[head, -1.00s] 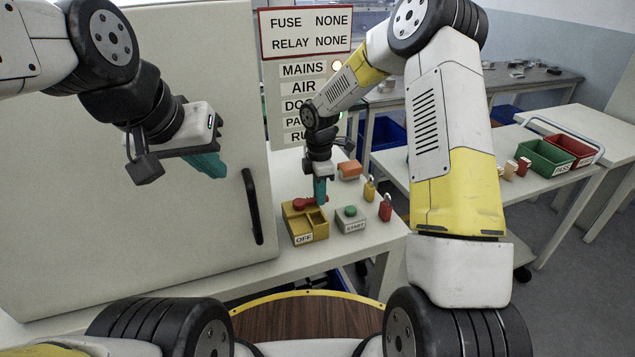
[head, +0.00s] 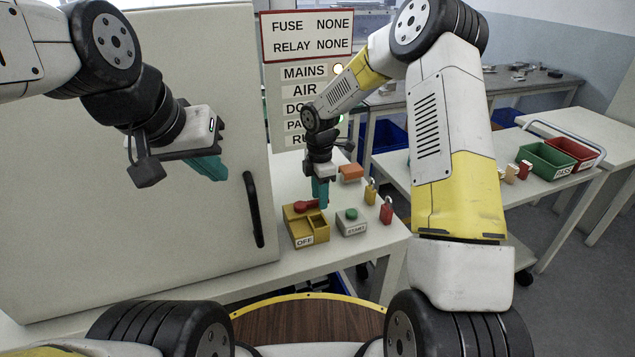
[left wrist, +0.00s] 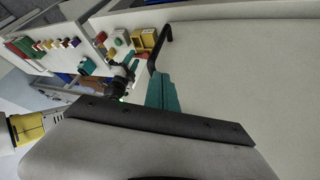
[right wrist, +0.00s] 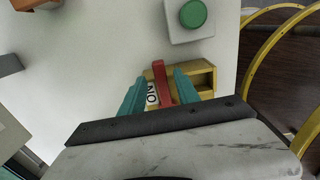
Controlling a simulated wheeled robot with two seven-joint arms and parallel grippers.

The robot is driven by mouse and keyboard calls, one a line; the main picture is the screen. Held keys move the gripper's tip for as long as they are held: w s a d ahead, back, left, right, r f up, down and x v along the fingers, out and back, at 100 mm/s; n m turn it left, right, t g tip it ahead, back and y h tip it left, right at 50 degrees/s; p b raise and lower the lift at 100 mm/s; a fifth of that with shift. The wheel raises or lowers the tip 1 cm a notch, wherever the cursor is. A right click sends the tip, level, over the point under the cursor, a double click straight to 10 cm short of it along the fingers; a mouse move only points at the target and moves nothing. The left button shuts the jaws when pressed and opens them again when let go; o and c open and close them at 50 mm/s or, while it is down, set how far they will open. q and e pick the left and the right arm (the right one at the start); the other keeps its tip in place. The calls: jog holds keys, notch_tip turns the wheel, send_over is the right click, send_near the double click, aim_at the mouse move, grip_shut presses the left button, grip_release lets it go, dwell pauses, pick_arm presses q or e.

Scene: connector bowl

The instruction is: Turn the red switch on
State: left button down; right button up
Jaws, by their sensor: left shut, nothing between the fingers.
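The red switch (head: 306,206) is a red lever on a yellow box (head: 318,234) with an OFF label on its front. In the right wrist view the red lever (right wrist: 160,80) lies across the yellow box (right wrist: 205,76), beside an ON label. My right gripper (head: 320,192) points down at the box. Its teal fingers (right wrist: 157,88) are apart, one to each side of the lever in that view; contact cannot be told. My left gripper (head: 208,168) is shut and empty, in front of the large cabinet, far from the switch. Its fingers show in the left wrist view (left wrist: 161,92).
A START box with a green button (head: 351,215) stands right of the switch box. Yellow (head: 370,191) and red (head: 386,211) padlocks and an orange block (head: 351,172) are near. A cabinet (head: 120,220) with a black handle (head: 254,208) stands left.

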notch_tip(320, 180, up, 7)
jog(key=shift+r, duration=0.4)
dwell(0.4)
